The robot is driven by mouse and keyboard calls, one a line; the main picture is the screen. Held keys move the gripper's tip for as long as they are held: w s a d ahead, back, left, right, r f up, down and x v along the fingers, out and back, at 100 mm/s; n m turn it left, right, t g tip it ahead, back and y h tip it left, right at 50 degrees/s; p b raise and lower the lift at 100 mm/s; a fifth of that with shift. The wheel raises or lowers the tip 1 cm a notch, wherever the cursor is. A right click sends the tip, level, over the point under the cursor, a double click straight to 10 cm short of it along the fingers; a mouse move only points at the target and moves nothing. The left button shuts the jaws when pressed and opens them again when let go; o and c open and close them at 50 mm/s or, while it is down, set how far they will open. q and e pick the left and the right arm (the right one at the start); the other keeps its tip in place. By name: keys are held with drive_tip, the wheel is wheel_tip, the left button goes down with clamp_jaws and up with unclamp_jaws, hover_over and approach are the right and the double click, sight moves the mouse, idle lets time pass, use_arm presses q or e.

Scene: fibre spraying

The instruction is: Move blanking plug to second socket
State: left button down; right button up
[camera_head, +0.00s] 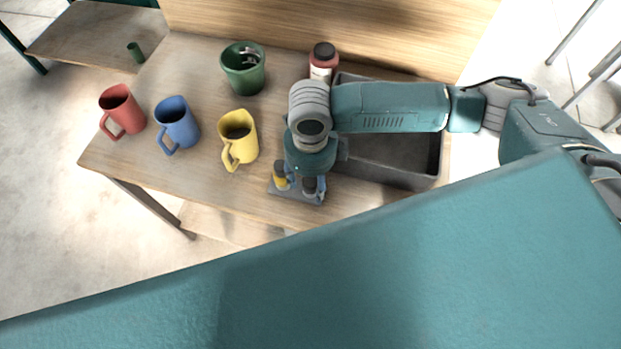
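A small dark grey base plate (283,192) lies near the front edge of the table. A yellow cylindrical piece (280,180) stands at its left end. A dark cylindrical piece (309,188) stands at its right end, directly under my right gripper (308,180). I cannot tell which piece is the blanking plug. My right gripper points down over the plate, its fingers beside the dark piece. Whether they grip it or stand open around it is too small to tell. The sockets are mostly hidden by the gripper. My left gripper is not in view.
Yellow (238,138), blue (177,124) and red (122,108) mugs stand left of my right gripper. A green pot (243,72) with metal items and a red-and-white bottle (323,62) stand behind. A grey crate (425,178) lies under my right arm. A wooden panel closes the back.

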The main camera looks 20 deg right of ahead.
sight(310, 181)
wheel_tip(310, 181, up, 12)
idle(0.6)
drive_tip(key=shift+a, duration=0.1)
idle(0.4)
